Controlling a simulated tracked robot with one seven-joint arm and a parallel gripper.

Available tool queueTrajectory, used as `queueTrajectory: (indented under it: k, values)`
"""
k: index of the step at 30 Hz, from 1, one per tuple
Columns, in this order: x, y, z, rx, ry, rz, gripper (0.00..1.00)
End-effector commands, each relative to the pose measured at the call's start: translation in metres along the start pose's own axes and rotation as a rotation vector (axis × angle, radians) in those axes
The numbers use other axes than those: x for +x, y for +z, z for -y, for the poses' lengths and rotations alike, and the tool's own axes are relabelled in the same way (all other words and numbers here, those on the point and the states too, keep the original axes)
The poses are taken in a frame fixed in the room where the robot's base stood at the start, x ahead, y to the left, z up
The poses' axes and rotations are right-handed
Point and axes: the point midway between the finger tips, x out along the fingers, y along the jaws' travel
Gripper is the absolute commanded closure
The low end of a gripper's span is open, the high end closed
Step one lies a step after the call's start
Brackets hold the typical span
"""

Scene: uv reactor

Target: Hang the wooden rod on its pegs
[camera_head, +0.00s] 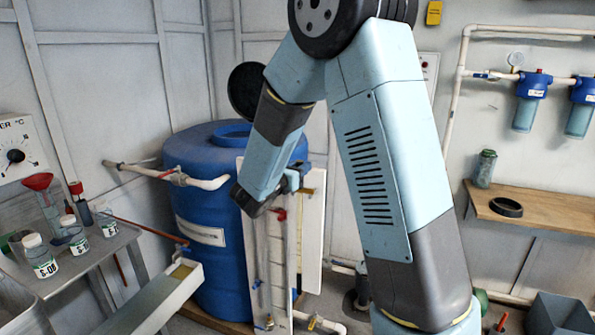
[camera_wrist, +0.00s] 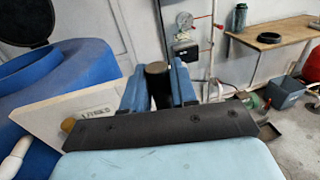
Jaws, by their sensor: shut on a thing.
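My gripper (camera_wrist: 160,90) is shut on a brown, round-ended piece, which I take to be the wooden rod (camera_wrist: 157,69). Its end shows between the two blue fingers, and the rest is hidden behind the dark wrist plate. In the head view my gripper (camera_head: 299,176) is beside the upper part of an upright white board (camera_head: 312,235) in front of the blue barrel. A short brown peg (camera_head: 307,190) shows near the board's top. In the wrist view a tan peg end (camera_wrist: 68,125) shows at the labelled board's (camera_wrist: 85,106) near edge. I cannot tell whether the rod touches a peg.
The blue barrel (camera_head: 206,262) stands behind the board. A metal bench with bottles (camera_head: 40,256) is at the left. A wooden shelf (camera_head: 535,213) with a jar and black ring is at the right. A dark grey bin (camera_head: 558,315) is on the floor.

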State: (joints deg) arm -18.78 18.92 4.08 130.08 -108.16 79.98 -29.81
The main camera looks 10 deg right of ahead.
Motion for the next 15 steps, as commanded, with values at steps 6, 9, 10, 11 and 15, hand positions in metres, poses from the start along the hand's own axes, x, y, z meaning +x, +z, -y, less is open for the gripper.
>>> queueTrajectory:
  k: [6, 9, 10, 11, 15]
  values:
    - [0.014, 0.000, -0.002, 0.000, -0.001, -0.001, 1.00]
    - [0.020, 0.000, -0.004, 0.000, 0.000, 0.000, 1.00]
    - [0.022, 0.000, -0.005, 0.000, 0.000, 0.000, 1.00]
    - [0.024, 0.000, -0.005, 0.000, 0.000, 0.000, 1.00]
    - [0.032, 0.000, -0.007, 0.000, -0.001, 0.000, 1.00]
